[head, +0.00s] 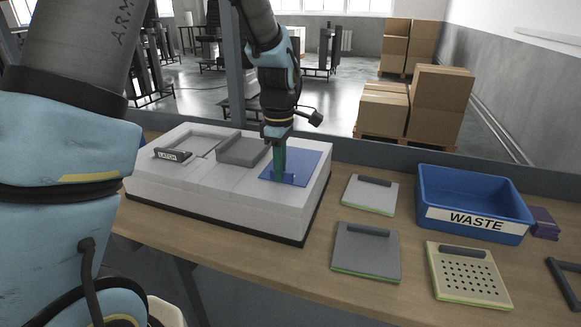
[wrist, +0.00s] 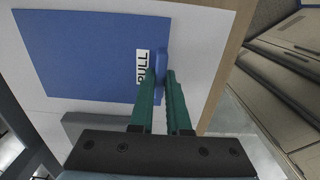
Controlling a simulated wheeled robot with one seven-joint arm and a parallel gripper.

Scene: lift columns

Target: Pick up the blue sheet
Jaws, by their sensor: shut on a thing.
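The blue sheet (head: 302,163) lies on the right part of the top of a light grey box-like unit (head: 228,180). In the wrist view the blue sheet (wrist: 80,50) looks flat and carries a white label reading "PULL" (wrist: 141,68) beside a raised blue tab (wrist: 161,68). My gripper (head: 283,178) points down at the sheet's front edge. Its green fingers (wrist: 162,80) are shut on the tab of the sheet. The fingers hide part of the tab and label.
To the right are a blue "WASTE" bin (head: 470,190), two plates with handles (head: 366,250) (head: 370,196), a perforated plate (head: 468,275) and a purple block (head: 543,222). Bare wood shows between them.

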